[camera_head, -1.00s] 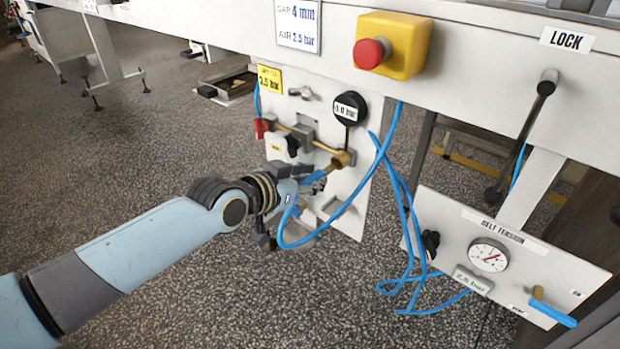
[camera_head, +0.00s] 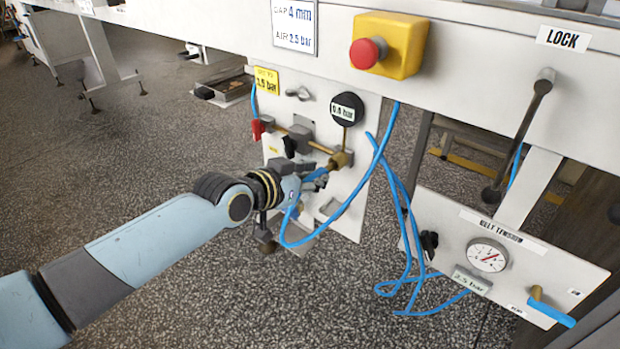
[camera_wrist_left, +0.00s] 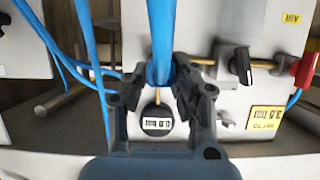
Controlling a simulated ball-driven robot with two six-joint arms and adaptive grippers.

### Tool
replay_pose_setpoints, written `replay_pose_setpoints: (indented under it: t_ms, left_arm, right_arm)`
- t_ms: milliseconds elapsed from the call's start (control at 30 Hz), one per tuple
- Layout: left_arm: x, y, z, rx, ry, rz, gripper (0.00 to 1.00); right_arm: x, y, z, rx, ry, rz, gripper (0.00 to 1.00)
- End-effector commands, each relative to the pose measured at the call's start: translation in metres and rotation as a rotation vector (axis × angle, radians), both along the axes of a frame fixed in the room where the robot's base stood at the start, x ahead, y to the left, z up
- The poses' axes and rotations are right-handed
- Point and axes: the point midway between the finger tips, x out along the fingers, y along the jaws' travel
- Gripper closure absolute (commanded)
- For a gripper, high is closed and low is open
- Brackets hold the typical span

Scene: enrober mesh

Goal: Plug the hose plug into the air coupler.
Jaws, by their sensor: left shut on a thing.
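My left gripper (camera_head: 312,184) is at the panel's lower middle, just below and left of the brass air coupler (camera_head: 341,158). It is shut on the end of a blue hose (camera_head: 345,208), which loops down and then up to the right. In the left wrist view the hose (camera_wrist_left: 161,40) runs between the two fingers of the gripper (camera_wrist_left: 163,84). The hose plug is mostly hidden by the fingers. It lines up closely with the coupler, but I cannot tell whether it is seated. My right gripper is not in view.
The white panel (camera_head: 350,222) carries a round black gauge (camera_head: 346,109), a black valve handle (camera_head: 297,145) and a red handle (camera_head: 258,129). Loose blue hoses (camera_head: 408,230) hang to the right, beside the belt tension panel (camera_head: 545,270).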

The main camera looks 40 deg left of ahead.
Motion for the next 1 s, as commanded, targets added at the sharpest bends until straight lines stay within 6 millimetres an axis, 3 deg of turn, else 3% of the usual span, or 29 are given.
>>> replay_pose_setpoints:
  t_ms: [933, 967, 1000]
  left_arm:
    - [0.024, -0.002, 0.001, 0.0, -0.002, 0.0, 1.0]
    - [0.025, -0.002, 0.001, 0.0, -0.002, 0.0, 0.75]
    - [0.024, -0.002, 0.001, 0.0, -0.002, 0.0, 0.7]
  right_arm:
    - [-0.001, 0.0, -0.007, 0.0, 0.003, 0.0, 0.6]
    - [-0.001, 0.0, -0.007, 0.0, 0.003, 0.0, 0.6]
    - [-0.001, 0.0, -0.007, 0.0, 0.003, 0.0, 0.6]
